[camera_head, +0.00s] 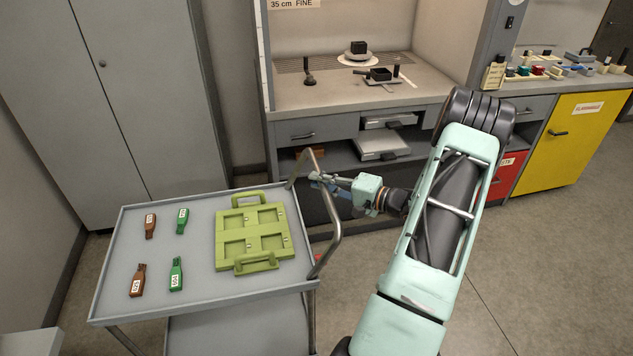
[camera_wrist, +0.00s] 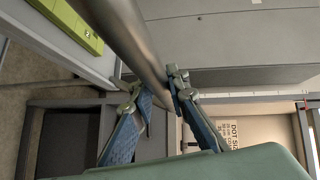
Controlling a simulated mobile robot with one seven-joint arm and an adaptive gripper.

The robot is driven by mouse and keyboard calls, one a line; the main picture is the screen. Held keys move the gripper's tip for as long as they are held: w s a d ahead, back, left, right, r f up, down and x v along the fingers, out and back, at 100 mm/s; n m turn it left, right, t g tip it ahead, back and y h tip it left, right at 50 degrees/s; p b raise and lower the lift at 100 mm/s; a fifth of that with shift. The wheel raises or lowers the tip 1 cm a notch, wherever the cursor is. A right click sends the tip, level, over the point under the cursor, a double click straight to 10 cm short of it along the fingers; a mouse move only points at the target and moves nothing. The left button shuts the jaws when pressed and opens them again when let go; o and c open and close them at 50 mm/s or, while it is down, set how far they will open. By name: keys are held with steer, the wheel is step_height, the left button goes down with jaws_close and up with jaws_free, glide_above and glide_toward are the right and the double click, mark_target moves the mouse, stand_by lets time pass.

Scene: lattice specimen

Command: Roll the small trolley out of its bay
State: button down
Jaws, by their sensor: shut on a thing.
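The small grey trolley (camera_head: 135,300) stands in front of a tall cabinet, with a lower shelf under its top tray. Its bent metal tube handle (camera_head: 333,238) rises at the right end. My gripper (camera_head: 318,179) reaches in from the right and is shut on this handle. In the wrist view, the handle tube (camera_wrist: 125,35) runs between the two fingers of my gripper (camera_wrist: 157,84). The trolley's wheels are out of view.
The tall cabinet (camera_head: 130,100) is behind, and a workbench (camera_head: 340,95) is at back right. Bare floor (camera_head: 540,240) lies to the right.

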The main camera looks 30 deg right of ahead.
steer(key=c, duration=1.8)
jaws_free()
steer(key=shift+c, duration=0.2)
steer(key=v, duration=1.2)
